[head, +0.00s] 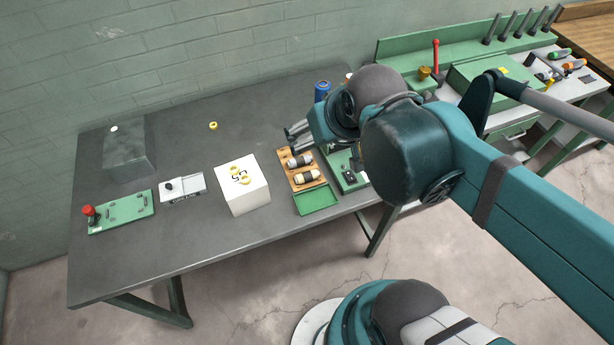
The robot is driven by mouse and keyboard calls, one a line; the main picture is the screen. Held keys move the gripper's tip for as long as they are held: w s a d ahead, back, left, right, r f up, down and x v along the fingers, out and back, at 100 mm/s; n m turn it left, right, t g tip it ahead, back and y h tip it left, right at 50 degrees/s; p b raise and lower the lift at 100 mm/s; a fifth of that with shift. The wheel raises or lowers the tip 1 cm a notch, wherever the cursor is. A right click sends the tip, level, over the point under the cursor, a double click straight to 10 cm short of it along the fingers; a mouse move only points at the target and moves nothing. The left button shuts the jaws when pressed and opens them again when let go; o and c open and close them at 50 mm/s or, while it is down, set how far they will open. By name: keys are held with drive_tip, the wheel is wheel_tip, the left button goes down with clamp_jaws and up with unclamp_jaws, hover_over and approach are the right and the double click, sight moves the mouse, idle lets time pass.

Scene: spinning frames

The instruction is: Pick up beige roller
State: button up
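Two rollers lie side by side on a wooden tray (292,181) on the grey table. The nearer roller (307,176) looks beige in its middle with dark bands. The farther roller (299,161) is paler, also with dark bands. My gripper (295,138) is above and just behind the tray, apart from both rollers. Its grey fingers look spread, with nothing seen between them. Part of the gripper is hidden by my arm.
A green tray (318,200) adjoins the wooden one in front. A white box (243,190) with yellow rings stands to the left, and a green fixture (347,172) to the right. A blue can (322,91) stands behind. The table's back middle is mostly clear.

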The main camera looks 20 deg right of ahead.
drive_tip(key=shift+w+f+g, duration=0.6)
drive_tip(key=shift+w+f, duration=0.4)
drive_tip(key=shift+w, duration=0.05)
drive_tip(key=g, duration=0.6)
hover_over(307, 174)
drive_tip(key=shift+s+a+f, duration=0.1)
drive_tip(key=shift+f, duration=8.35)
drive_tip(key=shift+f, duration=0.1)
drive_tip(key=shift+f, duration=1.2)
drive_tip(key=shift+f, duration=0.1)
drive_tip(key=shift+f+b, duration=0.35)
drive_tip(key=shift+f, duration=2.15)
drive_tip(key=c, duration=1)
